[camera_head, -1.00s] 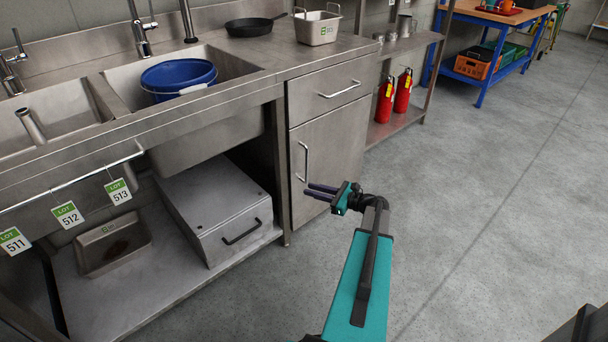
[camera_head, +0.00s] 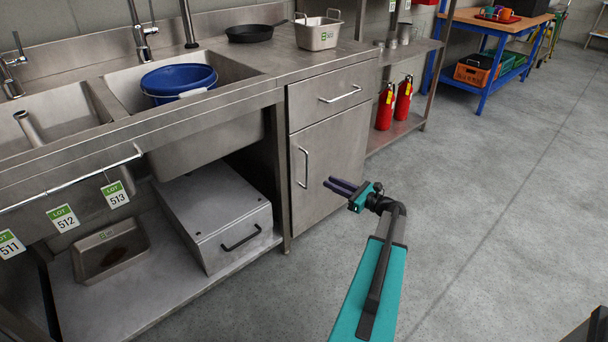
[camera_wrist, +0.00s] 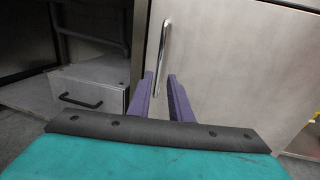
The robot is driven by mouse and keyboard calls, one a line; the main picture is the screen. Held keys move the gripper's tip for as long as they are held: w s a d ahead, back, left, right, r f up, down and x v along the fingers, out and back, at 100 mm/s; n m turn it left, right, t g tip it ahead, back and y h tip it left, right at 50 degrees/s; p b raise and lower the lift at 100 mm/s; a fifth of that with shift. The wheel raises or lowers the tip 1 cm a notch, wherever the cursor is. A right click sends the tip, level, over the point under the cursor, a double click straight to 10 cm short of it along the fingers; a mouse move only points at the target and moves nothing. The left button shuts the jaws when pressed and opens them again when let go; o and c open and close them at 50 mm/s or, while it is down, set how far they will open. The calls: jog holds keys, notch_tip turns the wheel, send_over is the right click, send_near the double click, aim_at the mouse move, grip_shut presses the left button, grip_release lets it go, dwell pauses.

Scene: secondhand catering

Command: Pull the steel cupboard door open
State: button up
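The steel cupboard door (camera_head: 330,170) is below a drawer, at the right end of the sink unit, and looks closed. Its vertical bar handle (camera_head: 302,168) is near the door's left edge. My gripper (camera_head: 335,184) is in front of the door, to the right of the handle in the head view, and does not touch it. In the wrist view the door (camera_wrist: 240,70) fills the right side, and the handle (camera_wrist: 163,45) stands upright just beyond the fingertips.
A drawer (camera_head: 310,105) with its own bar handle is above the door. A grey steel box (camera_head: 215,205) sits on the low shelf to the left. Red extinguishers (camera_head: 403,100) stand on a shelf to the right. The floor (camera_head: 480,220) right of my arm is clear.

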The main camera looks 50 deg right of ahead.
jog(key=b, duration=0.2)
send_over(307, 186)
jog(key=shift+w+d, duration=0.25)
jog(key=shift+w, duration=0.1)
